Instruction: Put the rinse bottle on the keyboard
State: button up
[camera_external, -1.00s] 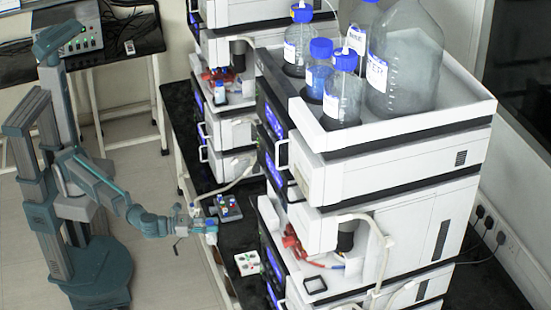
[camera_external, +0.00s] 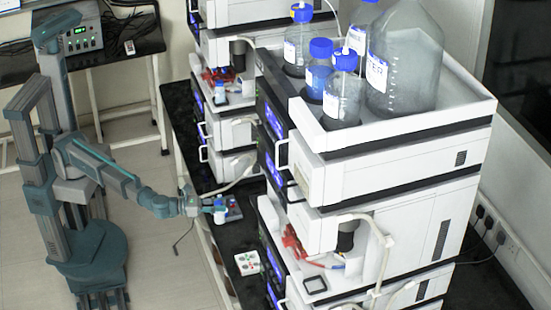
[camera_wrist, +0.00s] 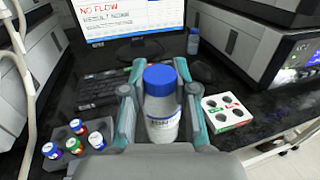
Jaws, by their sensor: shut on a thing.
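The rinse bottle (camera_wrist: 162,108), white and translucent with a blue cap, is upright between the fingers of my gripper (camera_wrist: 161,105) in the wrist view. The gripper is shut on it. The black keyboard (camera_wrist: 105,92) lies on the dark bench beyond and left of the bottle, partly hidden by the left finger. In the external view my gripper (camera_external: 208,208) is over the bench edge, close to the vial rack. The bottle is small there and partly hidden.
A vial rack (camera_wrist: 75,142) with several coloured-cap vials is at left, and a white holder (camera_wrist: 226,112) at right. A monitor (camera_wrist: 130,20) stands behind the keyboard, with a mouse (camera_wrist: 203,72) and another blue-capped bottle (camera_wrist: 193,42) nearby. Instrument stacks flank the bench.

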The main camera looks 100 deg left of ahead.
jog(key=shift+w+a+f+b, duration=0.15)
jog(key=shift+w+a+f, duration=0.35)
jog(key=shift+w+f, duration=0.9)
jog(key=shift+w+a+f+b, duration=0.1)
jog(key=shift+w+a+f, duration=0.55)
jog(key=shift+f, duration=1.3)
jog(key=shift+w+a+f+b, duration=0.15)
jog(key=shift+w+a+f, duration=0.2)
jog(key=shift+w+f, duration=1.1)
jog(key=shift+s+f, duration=0.25)
jog(key=shift+f, duration=0.15)
jog(key=o, duration=0.8)
jog(key=shift+o, duration=0.2)
